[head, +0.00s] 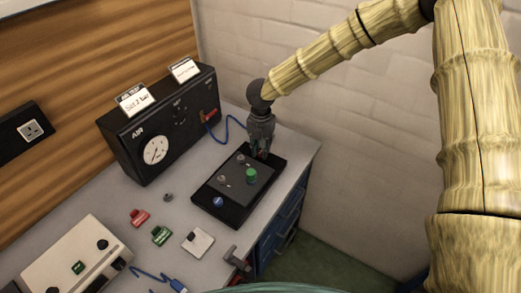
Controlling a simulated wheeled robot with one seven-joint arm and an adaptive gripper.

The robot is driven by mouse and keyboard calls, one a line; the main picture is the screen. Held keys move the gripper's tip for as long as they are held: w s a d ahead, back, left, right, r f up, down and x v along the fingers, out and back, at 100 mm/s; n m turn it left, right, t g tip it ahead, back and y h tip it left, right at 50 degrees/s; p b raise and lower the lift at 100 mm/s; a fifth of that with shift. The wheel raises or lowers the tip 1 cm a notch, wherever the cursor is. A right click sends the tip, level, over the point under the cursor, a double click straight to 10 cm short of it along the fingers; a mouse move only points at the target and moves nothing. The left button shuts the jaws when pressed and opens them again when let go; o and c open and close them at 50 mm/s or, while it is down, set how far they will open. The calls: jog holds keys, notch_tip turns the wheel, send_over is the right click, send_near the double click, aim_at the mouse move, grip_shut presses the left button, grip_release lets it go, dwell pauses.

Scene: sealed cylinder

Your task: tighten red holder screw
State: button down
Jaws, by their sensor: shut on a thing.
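A black fixture (212,212) with a dark grey top plate lies on the grey bench. It carries a green knob (251,175), a blue knob (217,202) and small grey round parts (222,179). My gripper (261,152) points down at the fixture's far end, beyond the green knob. No red screw shows clearly on the fixture. A red piece (140,217) and a green piece (161,236) lie on the bench to the left.
A black AIR box (140,135) with a gauge stands at the back, a blue hose (234,124) running from it. A white card (197,242), a dark knob (168,197) and a pale control box (72,262) are on the bench. The brick wall stands close right.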

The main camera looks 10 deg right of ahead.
aim_at(261, 151)
jog(key=shift+w+r+m, duration=0.2)
jog(key=shift+r+m, duration=0.05)
jog(key=shift+m, duration=0.15)
jog(key=c, duration=1.2)
grip_release()
jog(key=shift+s+f, duration=0.1)
jog(key=shift+f, duration=0.05)
notch_tip(261, 151, up, 12)
